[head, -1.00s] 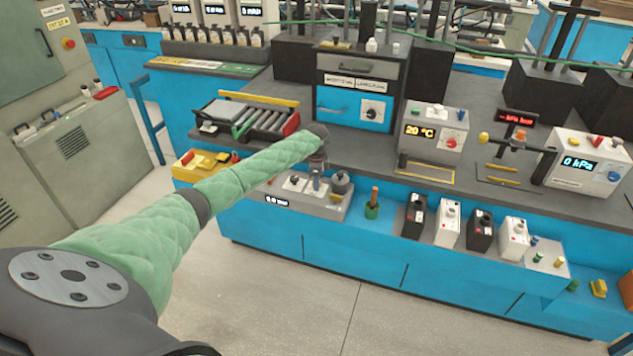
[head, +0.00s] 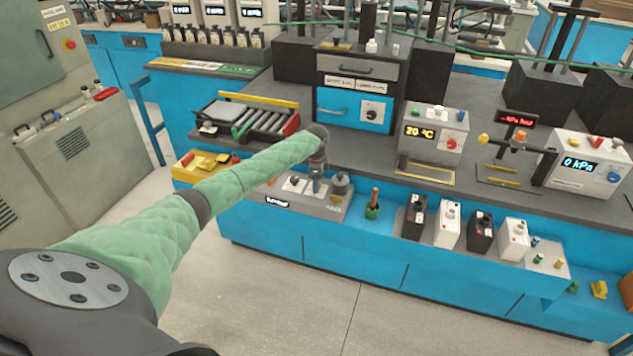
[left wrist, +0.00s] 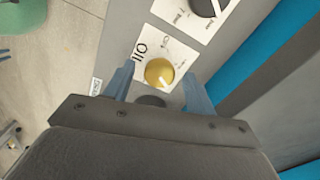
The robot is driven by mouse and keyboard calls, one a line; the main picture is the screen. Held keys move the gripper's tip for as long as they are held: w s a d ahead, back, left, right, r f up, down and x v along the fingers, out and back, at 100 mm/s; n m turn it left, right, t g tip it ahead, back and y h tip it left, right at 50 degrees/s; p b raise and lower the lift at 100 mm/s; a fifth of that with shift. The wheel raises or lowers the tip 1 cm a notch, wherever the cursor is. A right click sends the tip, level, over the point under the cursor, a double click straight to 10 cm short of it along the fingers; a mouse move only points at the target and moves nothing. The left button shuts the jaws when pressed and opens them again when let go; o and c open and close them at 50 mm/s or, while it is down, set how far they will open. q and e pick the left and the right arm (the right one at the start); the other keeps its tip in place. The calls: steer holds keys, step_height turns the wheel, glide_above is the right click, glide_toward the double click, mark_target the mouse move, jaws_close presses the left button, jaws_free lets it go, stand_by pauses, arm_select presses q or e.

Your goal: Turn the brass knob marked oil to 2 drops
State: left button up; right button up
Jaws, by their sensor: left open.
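The brass knob (left wrist: 159,73) shows in the left wrist view, on a white plate (left wrist: 140,55) printed with "OIL". My left gripper (left wrist: 158,82) is open, with one blue-grey finger on each side of the knob; I cannot tell whether either finger touches it. The scale marks around the knob are too small or hidden to read. In the head view my left gripper (head: 317,180) points down over the grey control box (head: 310,203) on the bench front, and the brass knob is hidden there. My right gripper is not in view.
A dark knob (left wrist: 207,6) on another white plate lies close to the brass one. Beside the control box stands a green cup with a brown handle (head: 373,205). A roller tray (head: 262,120) lies behind my left arm.

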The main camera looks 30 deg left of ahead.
arm_select(q)
steer(key=shift+r, duration=0.4)
step_height(320, 180, up, 6)
steer(key=shift+f+b, duration=0.15)
steer(key=shift+b, duration=1.1)
steer(key=shift+r, duration=0.65)
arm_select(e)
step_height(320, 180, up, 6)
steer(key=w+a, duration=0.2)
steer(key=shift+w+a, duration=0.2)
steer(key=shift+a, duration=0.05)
arm_select(q)
steer(key=shift+a, duration=0.1)
